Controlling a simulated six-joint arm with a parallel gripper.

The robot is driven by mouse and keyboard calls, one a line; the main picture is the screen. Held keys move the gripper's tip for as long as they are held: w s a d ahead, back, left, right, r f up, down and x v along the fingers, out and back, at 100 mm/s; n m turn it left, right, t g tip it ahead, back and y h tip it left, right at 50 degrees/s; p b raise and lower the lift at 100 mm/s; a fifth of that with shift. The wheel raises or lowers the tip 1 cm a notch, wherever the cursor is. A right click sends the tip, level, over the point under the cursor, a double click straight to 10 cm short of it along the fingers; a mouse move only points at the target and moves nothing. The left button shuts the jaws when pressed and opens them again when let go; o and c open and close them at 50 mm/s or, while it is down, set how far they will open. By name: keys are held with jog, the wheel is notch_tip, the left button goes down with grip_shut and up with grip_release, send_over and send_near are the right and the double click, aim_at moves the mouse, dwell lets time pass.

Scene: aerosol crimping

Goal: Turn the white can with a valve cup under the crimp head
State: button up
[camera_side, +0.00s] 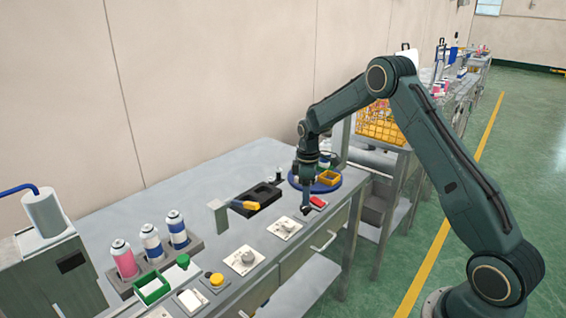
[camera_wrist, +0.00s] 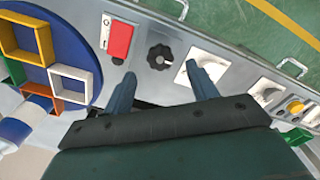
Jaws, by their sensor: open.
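My gripper (camera_side: 305,208) is open and points down at the front strip of the bench. In the wrist view its two fingers (camera_wrist: 158,78) stand apart, with a black knob (camera_wrist: 160,57) showing between and beyond their tips. The jaws look empty; I cannot tell whether they touch the knob. A blue turntable (camera_wrist: 75,45) lies left of the fingers, carrying coloured square frames, among them a white one (camera_wrist: 75,72). A white and blue cylindrical shape (camera_wrist: 14,130) shows at the lower left edge. I cannot tell whether it is the white can, and no crimp head is clearly recognisable.
A red switch (camera_wrist: 120,40) sits close left of the knob. White dial plates (camera_side: 244,260) line the bench front. A rack at the left holds a pink can (camera_side: 124,262) and white-blue cans (camera_side: 152,243). A black tray (camera_side: 258,198) and an upright bracket (camera_side: 218,215) stand mid-bench.

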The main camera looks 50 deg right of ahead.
notch_tip(320, 180, up, 10)
jog(key=shift+f, duration=0.2)
dwell(0.5)
jog(key=s+a+r+m+t, duration=0.3)
jog(key=s+a+r, duration=0.9)
jog(key=s+r, duration=0.3)
jog(key=s+a+m+t, duration=0.1)
jog(key=s+a+m, duration=0.1)
jog(key=s, duration=0.7)
jog(key=s+a+m+t, duration=0.1)
jog(key=s+a, duration=0.3)
jog(key=s, duration=0.4)
jog(key=shift+s+a+m+t, duration=0.25)
jog(key=shift+s+m+t, duration=0.05)
jog(key=shift+s+m, duration=0.1)
